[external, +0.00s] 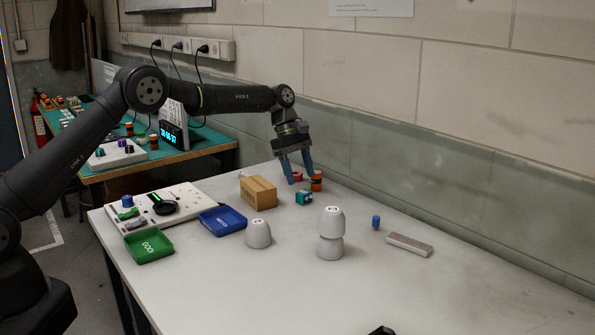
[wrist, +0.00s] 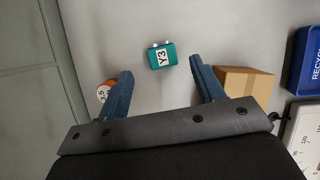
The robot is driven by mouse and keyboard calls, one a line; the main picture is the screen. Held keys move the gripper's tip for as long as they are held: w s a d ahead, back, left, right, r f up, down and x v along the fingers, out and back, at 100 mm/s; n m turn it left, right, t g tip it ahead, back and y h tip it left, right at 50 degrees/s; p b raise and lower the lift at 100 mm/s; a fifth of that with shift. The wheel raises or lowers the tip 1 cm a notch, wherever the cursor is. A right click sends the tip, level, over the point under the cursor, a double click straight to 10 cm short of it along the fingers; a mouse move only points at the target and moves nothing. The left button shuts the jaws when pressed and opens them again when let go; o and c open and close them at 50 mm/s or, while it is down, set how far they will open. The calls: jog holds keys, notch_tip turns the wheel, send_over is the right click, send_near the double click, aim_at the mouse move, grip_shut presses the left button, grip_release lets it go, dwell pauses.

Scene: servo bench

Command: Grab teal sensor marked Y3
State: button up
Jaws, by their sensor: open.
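The teal sensor (external: 304,198) sits on the white table. In the wrist view the teal sensor (wrist: 162,56) shows a white label marked Y3 and two small light knobs on one side. My gripper (external: 296,180) is above the table, behind and slightly left of the sensor in the external view, with its blue fingers apart. In the wrist view my gripper (wrist: 158,70) is open and empty, and the sensor lies between the lines of its two fingertips, apart from both.
An orange and dark cylinder (external: 316,182) stands close to the right finger; it is partly behind a finger in the wrist view (wrist: 104,92). A cardboard box (external: 258,192) is to the left. Grey cups (external: 330,246), a blue tray (external: 222,220) and a green tray (external: 149,247) stand nearer.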

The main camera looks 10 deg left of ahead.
aim_at(303, 191)
jog(key=shift+a+x, duration=0.15)
jog(key=shift+x, duration=1.2)
jog(key=shift+a+x, duration=0.15)
jog(key=shift+x, duration=1.2)
jog(key=c, duration=1.1)
jog(key=shift+o, duration=0.2)
